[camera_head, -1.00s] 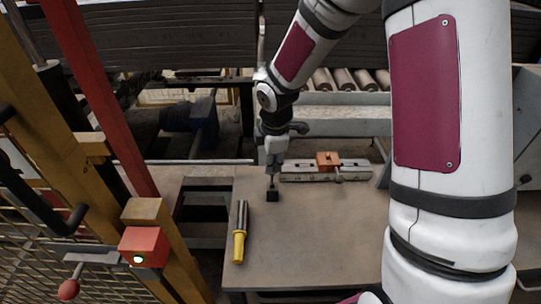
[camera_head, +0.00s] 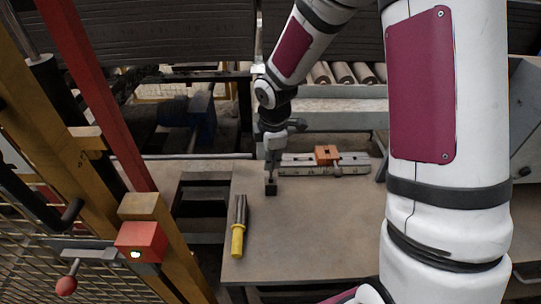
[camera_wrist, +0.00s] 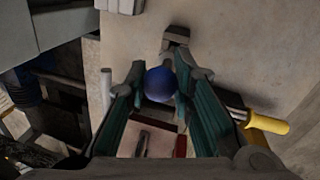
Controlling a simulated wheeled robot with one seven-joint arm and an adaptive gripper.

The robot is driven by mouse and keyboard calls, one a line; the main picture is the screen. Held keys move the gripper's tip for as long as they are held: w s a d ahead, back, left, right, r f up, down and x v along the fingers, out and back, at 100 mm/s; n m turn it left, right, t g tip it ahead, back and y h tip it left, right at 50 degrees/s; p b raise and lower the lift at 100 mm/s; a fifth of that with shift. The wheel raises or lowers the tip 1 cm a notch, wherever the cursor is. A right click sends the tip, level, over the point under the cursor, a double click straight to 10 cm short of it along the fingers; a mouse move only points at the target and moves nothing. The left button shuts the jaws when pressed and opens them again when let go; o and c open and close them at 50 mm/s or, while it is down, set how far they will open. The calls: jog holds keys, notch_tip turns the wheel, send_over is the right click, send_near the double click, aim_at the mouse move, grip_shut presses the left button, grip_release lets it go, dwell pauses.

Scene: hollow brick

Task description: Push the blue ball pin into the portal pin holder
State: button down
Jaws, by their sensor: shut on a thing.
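The blue ball (camera_wrist: 160,84) of the pin sits between the two fingers of my gripper (camera_wrist: 159,70), which is shut on it in the wrist view. The pin's shaft is hidden under the ball. In the head view my gripper (camera_head: 271,176) points down at the far left part of the table. A small dark block (camera_head: 271,189) shows directly at its lower end; I cannot tell whether it touches the table. A dark bracket (camera_wrist: 176,37) lies ahead of the fingertips in the wrist view. I cannot tell for certain which part is the portal pin holder.
A yellow-handled tool (camera_head: 238,239) lies on the table (camera_head: 310,235) close by. An orange brick (camera_head: 326,153) sits on a metal fixture (camera_head: 350,168) at the table's back. A red box (camera_head: 140,241) is on the yellow frame at left. The table's front is clear.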

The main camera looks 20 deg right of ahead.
jog(key=shift+f+b, duration=1.4)
jog(key=shift+f, duration=0.85)
dwell(0.6)
jog(key=c, duration=1.3)
grip_release()
notch_tip(320, 180, up, 12)
jog(key=s, duration=0.2)
jog(key=shift+a, duration=0.15)
jog(key=shift+s+f, duration=0.1)
